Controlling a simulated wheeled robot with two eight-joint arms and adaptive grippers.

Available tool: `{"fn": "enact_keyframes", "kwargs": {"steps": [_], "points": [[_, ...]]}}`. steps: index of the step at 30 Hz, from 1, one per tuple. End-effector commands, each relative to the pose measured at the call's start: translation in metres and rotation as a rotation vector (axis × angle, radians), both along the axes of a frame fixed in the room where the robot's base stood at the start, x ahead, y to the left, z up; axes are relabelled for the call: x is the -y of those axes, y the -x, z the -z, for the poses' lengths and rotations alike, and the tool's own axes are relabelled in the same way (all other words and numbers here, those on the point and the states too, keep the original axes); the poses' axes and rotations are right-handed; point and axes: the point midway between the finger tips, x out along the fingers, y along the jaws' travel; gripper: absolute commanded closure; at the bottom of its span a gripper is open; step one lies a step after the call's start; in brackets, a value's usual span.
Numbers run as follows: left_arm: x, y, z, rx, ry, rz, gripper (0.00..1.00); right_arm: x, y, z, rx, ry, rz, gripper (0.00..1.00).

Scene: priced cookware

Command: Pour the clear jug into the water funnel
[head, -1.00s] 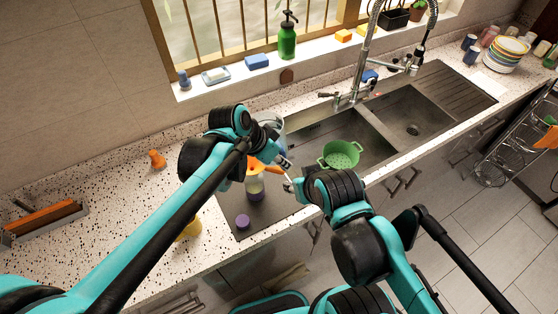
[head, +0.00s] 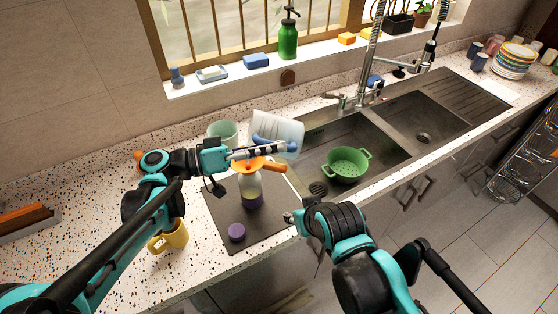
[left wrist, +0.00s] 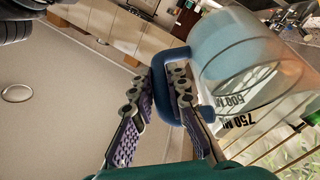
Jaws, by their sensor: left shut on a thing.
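The clear jug (head: 287,128) has a blue handle and printed volume marks, and hangs tilted above the left end of the sink area. My left gripper (head: 272,150) is shut on its handle, which shows between the fingers in the left wrist view (left wrist: 165,68). The jug's body (left wrist: 240,65) fills the upper right there. The orange funnel (head: 250,165) sits on top of a clear bottle (head: 250,186) with a purple lower part, just below my left gripper, which partly covers the funnel. My right gripper (head: 291,217) is low, right of the bottle; its fingers are too small to judge.
A green colander (head: 347,163) stands in the left sink basin. A purple cap (head: 237,232) lies on the dark mat (head: 222,212). A yellow mug (head: 173,238) stands left of the mat, and a pale green pot (head: 222,131) behind. The tap (head: 360,85) rises behind the sink.

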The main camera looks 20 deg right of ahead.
Motion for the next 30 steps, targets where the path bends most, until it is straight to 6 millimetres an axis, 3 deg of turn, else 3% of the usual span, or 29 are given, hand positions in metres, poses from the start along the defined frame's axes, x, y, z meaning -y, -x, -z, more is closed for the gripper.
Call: {"fn": "enact_keyframes", "kwargs": {"steps": [1, 6, 15, 30], "points": [[-0.003, -0.002, 0.011, -0.012, 0.038, -0.003, 1.00, 0.000, 0.000, 0.018, 0.000, 0.000, 0.000, 0.60], [-0.014, -0.005, 0.018, -0.057, 0.169, 0.000, 1.00, 0.000, 0.000, 0.050, 0.000, 0.000, 0.000, 0.60], [-0.035, -0.012, 0.017, -0.133, 0.391, -0.001, 1.00, 0.000, 0.000, 0.091, 0.000, 0.000, 0.000, 0.60], [-0.045, -0.016, 0.007, -0.167, 0.489, 0.000, 1.00, 0.000, 0.000, 0.099, 0.000, 0.000, 0.000, 0.60]]}}
